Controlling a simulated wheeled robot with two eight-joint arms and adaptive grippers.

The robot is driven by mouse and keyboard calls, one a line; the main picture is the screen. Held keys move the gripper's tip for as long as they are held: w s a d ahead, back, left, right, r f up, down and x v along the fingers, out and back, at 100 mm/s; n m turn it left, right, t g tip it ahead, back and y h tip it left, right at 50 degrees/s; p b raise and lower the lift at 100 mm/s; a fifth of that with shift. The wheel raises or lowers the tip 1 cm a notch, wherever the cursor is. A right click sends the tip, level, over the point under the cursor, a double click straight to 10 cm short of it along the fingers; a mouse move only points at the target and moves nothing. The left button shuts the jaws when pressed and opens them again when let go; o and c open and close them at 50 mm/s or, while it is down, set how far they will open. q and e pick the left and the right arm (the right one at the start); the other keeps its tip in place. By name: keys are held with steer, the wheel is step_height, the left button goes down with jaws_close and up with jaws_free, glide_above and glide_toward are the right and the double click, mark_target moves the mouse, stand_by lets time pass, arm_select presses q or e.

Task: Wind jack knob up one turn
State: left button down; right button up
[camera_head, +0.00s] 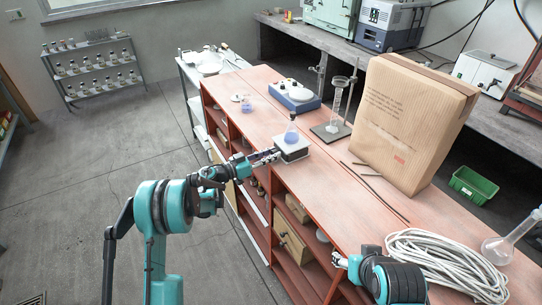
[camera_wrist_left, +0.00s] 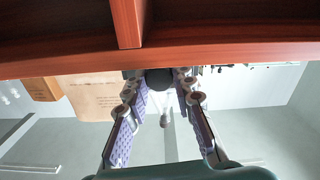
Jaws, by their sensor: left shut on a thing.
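The lab jack (camera_head: 293,151) stands near the left edge of the red bench (camera_head: 350,215), with a flask of blue liquid (camera_head: 291,135) upright on its top. My left gripper (camera_head: 274,155) reaches the jack's near left side. In the left wrist view the dark round jack knob (camera_wrist_left: 160,77) sits between the two fingertips of my left gripper (camera_wrist_left: 161,84), which is shut on it. The knob is hidden behind the fingers in the head view.
A hotplate-like device (camera_head: 295,96) and a stand with a glass cylinder (camera_head: 333,127) are behind the jack. The bench's left edge is close to the jack.

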arm_select(q)
steer(key=shift+m+b, duration=0.3)
steer(key=shift+m, duration=1.8)
steer(key=c, duration=1.5)
jaws_free()
steer(key=shift+c, duration=0.2)
steer(key=v, duration=1.2)
